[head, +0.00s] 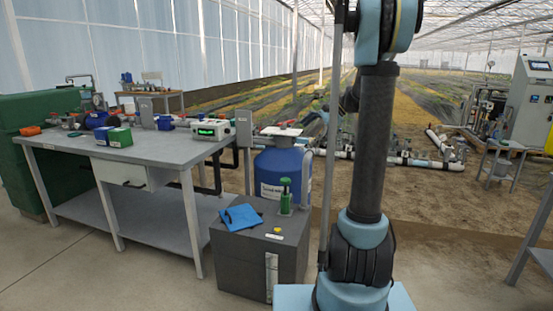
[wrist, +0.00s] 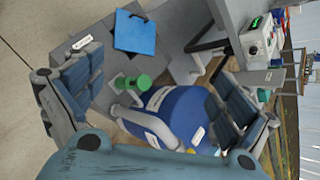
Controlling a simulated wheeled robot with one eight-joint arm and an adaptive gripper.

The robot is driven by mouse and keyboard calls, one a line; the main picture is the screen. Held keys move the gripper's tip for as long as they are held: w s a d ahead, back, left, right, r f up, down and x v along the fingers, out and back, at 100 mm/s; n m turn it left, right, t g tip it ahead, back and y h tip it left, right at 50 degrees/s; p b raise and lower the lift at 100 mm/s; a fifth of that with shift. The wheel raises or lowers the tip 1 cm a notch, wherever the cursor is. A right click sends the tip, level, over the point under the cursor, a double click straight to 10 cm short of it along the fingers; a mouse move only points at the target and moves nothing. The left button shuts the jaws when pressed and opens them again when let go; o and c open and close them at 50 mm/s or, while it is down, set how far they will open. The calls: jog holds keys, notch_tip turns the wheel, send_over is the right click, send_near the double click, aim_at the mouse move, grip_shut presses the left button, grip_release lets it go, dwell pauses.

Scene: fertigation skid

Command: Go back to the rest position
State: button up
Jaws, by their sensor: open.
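My gripper (wrist: 158,92) is open in the wrist view, with its two padded fingers spread wide at left and right and nothing between the pads. Beyond it, apart from the fingers as far as I can tell, are a blue drum (wrist: 165,108) and a green hand-pump-like object (wrist: 138,82). In the head view, my arm rises right of centre and leaves the top edge, and I cannot clearly make out the gripper there.
A grey cabinet (head: 255,262) bears a blue cloth or folder (head: 241,217) and the green object (head: 285,197). The blue drum (head: 281,172) stands behind it. A grey workbench (head: 130,152) with boxes and a display unit (head: 213,130) is at left. Open floor lies in front of the bench.

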jog(key=s+f+n+h, duration=0.3)
jog(key=s, duration=0.9)
jog(key=s+f+n+h, duration=0.2)
jog(key=s+f+n, duration=0.1)
jog(key=s, duration=0.9)
jog(key=s+d+f+n+h, duration=0.2)
jog(key=s+f+n, duration=0.1)
jog(key=s+f, duration=0.3)
jog(key=s+d+f+n+h, duration=0.2)
jog(key=s+f, duration=0.4)
jog(key=s, duration=0.5)
jog(key=shift+d+n, duration=0.55)
jog(key=shift+n, duration=0.15)
jog(key=shift+s, duration=0.1)
jog(key=shift+w+f, duration=0.2)
jog(key=shift+w, duration=0.25)
